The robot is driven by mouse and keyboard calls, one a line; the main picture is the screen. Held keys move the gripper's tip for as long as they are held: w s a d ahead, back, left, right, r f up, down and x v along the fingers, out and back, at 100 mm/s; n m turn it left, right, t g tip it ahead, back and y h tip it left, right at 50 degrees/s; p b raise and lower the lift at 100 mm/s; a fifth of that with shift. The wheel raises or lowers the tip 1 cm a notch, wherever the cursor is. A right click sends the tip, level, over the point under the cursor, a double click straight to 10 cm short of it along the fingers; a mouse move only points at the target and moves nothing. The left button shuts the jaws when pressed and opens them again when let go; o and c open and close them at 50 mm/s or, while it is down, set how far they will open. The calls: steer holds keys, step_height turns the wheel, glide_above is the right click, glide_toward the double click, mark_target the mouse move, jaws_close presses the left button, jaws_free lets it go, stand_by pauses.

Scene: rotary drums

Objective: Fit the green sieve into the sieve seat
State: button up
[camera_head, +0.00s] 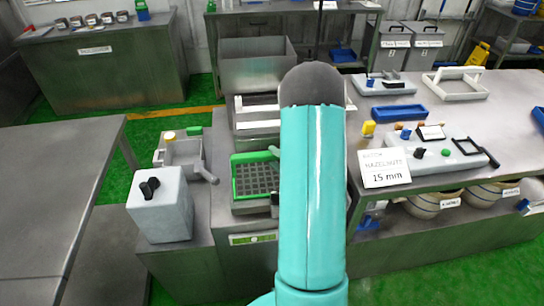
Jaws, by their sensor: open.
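The green sieve (236,181), a bright green frame with a dark grid, lies roughly flat at the middle of the metal machine. Its right side is hidden behind my teal arm. A pale metal rim (248,208) shows along its near edge; I cannot tell whether this is the sieve seat or whether the sieve is fully down in it. A small pale green piece (275,151) sticks out beside my arm at the sieve's far right corner; what it belongs to is unclear. My gripper is hidden behind my arm.
A grey box with black knobs (163,206) and a small metal tray with a spout (185,158) stand left of the sieve. A sign reading 15 mm (384,168) stands on the right bench (428,103). A bare table (45,180) is at left.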

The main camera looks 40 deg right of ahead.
steer(key=s, duration=1.1)
steer(key=shift+s+d, duration=0.2)
steer(key=shift+s, duration=0.15)
steer(key=shift+s, duration=0.1)
